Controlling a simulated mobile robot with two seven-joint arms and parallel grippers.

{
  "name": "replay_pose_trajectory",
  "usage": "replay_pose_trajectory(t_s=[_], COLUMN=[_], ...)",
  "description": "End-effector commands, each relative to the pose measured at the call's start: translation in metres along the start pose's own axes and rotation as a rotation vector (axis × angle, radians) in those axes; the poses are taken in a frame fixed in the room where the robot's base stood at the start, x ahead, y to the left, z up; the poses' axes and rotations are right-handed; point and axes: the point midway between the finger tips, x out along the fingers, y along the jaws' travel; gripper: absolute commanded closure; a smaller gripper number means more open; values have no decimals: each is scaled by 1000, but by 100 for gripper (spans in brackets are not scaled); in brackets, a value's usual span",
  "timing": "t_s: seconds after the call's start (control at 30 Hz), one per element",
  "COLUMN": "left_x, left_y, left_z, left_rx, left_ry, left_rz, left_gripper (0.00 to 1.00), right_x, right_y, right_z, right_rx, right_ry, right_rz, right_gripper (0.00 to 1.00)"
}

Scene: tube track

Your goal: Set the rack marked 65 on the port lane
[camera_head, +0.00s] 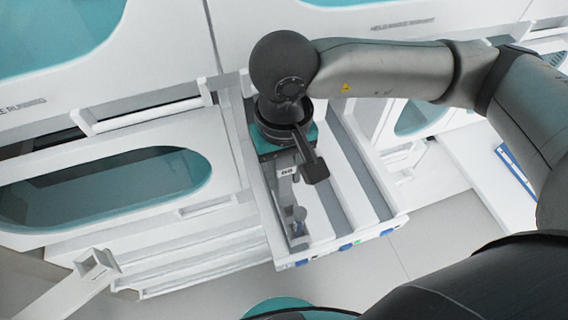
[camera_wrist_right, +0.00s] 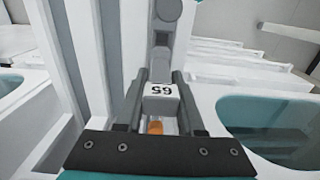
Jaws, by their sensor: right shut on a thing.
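The rack marked 65 shows its white number label (camera_wrist_right: 160,90) between my right gripper's fingers in the right wrist view. In the head view the narrow grey rack (camera_head: 297,238) lies along the left side of the lane tray (camera_head: 345,195), running toward its front edge. My right gripper (camera_head: 290,168) is shut on the rack's label end from above; it also shows in the right wrist view (camera_wrist_right: 158,92). A round grey piece shows on the rack's far part, and an orange piece between the fingers. Whether the rack rests fully on the lane floor, I cannot tell. My left gripper is out of view.
White rails and grey channels run beside the rack to the right, looking empty where visible. White cabinets with teal windows (camera_head: 105,185) stand left and behind. A white bracket (camera_head: 95,268) stands front left.

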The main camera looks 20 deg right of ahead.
Motion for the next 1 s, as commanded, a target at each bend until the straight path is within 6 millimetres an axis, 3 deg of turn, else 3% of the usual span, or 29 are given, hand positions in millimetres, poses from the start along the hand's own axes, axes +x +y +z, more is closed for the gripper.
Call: replay_pose_trajectory(t_s=[0.23,1.0], left_x=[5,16], left_y=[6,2], left_z=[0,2], left_rx=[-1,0], left_ry=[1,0], left_rz=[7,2], left_gripper=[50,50], right_x=[13,16], right_y=[0,0], right_z=[0,-1], right_rx=[3,3], right_ry=[0,1], right_rz=[0,-1], right_gripper=[100,100])
